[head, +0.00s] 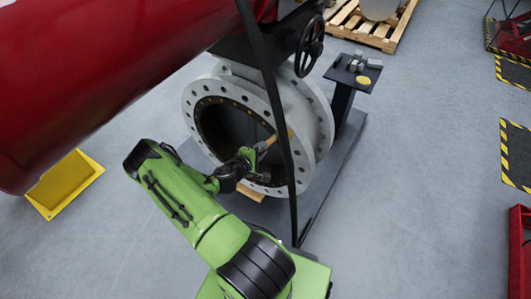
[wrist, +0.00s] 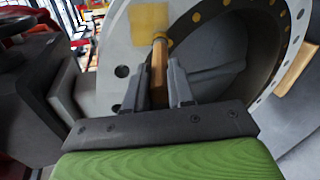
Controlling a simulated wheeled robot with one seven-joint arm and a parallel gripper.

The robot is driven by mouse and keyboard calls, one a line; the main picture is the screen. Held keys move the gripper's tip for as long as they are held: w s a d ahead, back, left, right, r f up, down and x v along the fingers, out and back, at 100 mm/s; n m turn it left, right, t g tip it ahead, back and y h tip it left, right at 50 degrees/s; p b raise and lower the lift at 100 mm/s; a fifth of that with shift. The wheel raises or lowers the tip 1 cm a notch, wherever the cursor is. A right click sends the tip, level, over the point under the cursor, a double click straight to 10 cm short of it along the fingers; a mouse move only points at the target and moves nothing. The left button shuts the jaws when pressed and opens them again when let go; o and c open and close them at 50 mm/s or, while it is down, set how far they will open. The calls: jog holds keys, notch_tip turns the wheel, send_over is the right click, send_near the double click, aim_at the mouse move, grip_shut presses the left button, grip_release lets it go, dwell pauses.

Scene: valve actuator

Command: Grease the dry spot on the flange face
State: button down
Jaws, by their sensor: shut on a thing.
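The valve's grey flange (head: 203,85) is a large upright ring with bolt holes around a dark bore. An inner ring of yellow dots lines the bore. My gripper (head: 254,155) is at the right side of the bore, shut on a wooden-handled tool (head: 268,143). In the wrist view my gripper (wrist: 155,88) has its two fingers on either side of the wooden handle (wrist: 158,72). The tool's far end points at the flange, just below a yellowish square patch (wrist: 149,20) on the grey face. I cannot tell whether the tip touches the face.
A red cylinder (head: 120,70) hangs over the upper left, and a black handwheel (head: 309,46) is above the flange. A small black stand (head: 345,80) with blocks and a yellow disc is to the right. A yellow tray (head: 92,165) lies on the floor at left. Open floor lies right.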

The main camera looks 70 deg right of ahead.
jog(key=shift+w+d, duration=0.15)
jog(key=shift+w, duration=0.5)
jog(key=a, duration=0.6)
jog(key=shift+w, duration=0.45)
jog(key=a, duration=0.3)
jog(key=shift+w+b, duration=0.2)
jog(key=shift+b, duration=0.15)
